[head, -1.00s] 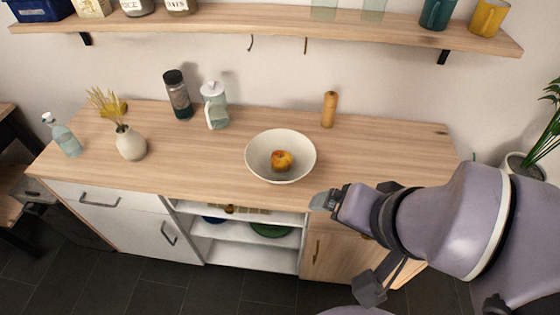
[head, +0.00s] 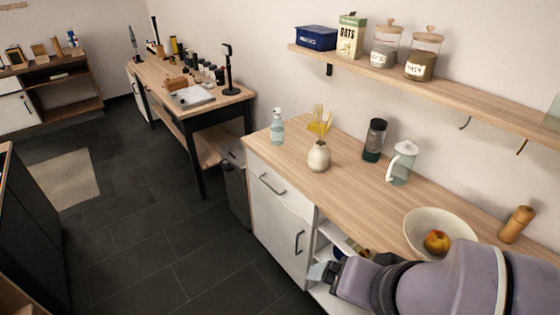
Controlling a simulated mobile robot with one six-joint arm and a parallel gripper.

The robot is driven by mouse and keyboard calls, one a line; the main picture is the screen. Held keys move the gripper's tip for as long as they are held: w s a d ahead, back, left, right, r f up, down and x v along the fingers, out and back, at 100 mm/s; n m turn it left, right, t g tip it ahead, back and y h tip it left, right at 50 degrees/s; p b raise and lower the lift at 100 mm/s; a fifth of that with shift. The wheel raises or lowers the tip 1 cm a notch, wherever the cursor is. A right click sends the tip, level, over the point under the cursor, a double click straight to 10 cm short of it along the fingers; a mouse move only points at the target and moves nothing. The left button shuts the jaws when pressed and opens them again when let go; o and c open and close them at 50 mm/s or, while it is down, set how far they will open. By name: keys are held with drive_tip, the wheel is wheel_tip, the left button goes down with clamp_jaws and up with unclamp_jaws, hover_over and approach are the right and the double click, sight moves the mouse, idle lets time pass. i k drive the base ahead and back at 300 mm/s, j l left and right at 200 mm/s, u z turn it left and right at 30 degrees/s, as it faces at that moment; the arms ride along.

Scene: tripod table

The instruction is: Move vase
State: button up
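The vase (head: 319,157) is a small, round, cream-coloured pot holding dried yellow stalks (head: 320,122). It stands upright on the left part of the wooden counter (head: 290,152), in the head view. My gripper (head: 318,272) is low in front of the counter, at the open shelves, to the right of and nearer than the vase and well apart from it. Its fingers are small and partly hidden, so I cannot tell whether they are open.
A soap bottle (head: 277,127) stands left of the vase. A dark jar (head: 374,140), a pitcher (head: 401,162) and a bowl (head: 428,222) with an apple stand to its right. A wall shelf (head: 400,78) hangs above. Dark floor (head: 190,245) lies open to the left.

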sight(318, 159)
drive_tip(key=i+j, duration=0.45)
drive_tip(key=i, duration=0.2)
drive_tip(key=i+j, duration=0.5)
drive_tip(key=i, duration=0.15)
drive_tip(key=i+j, duration=0.45)
drive_tip(key=i, duration=0.25)
drive_tip(key=z, duration=0.05)
